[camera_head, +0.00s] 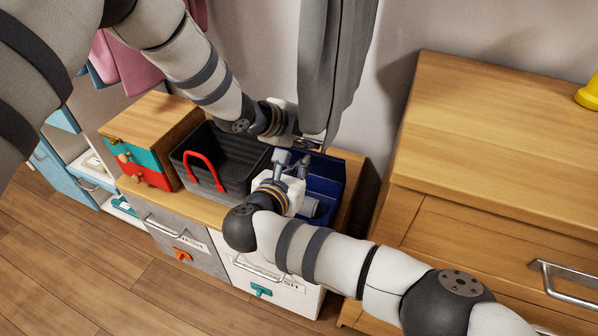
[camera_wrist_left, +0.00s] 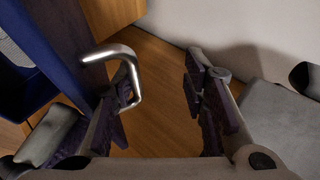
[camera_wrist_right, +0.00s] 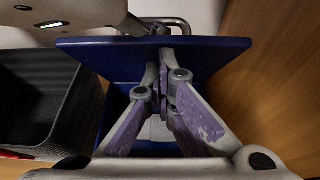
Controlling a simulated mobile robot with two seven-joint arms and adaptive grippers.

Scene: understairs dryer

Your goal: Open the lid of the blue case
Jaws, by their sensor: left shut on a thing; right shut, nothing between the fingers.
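The blue case (camera_head: 318,212) stands on the low cabinet, partly hidden by my right gripper. Its blue lid (camera_head: 326,168) is raised and tilted up, and spans the right wrist view (camera_wrist_right: 215,55). A metal bar handle (camera_wrist_left: 132,80) is on the lid's outer side. My left gripper (camera_wrist_left: 158,100) is at that handle behind the lid; its fingers stand well apart, with the bar close to one finger. My right gripper (camera_wrist_right: 165,70) is shut and empty, its fingertips in front of the lid's inner face, above the case opening. In the head view it (camera_head: 291,158) partly covers the case.
A black basket (camera_head: 218,155) with a red handle stands left of the case. A small wooden box with teal and red drawers (camera_head: 150,150) is beyond it. A grey cloth (camera_head: 332,70) hangs behind. A wooden dresser (camera_head: 490,140) stands at the right.

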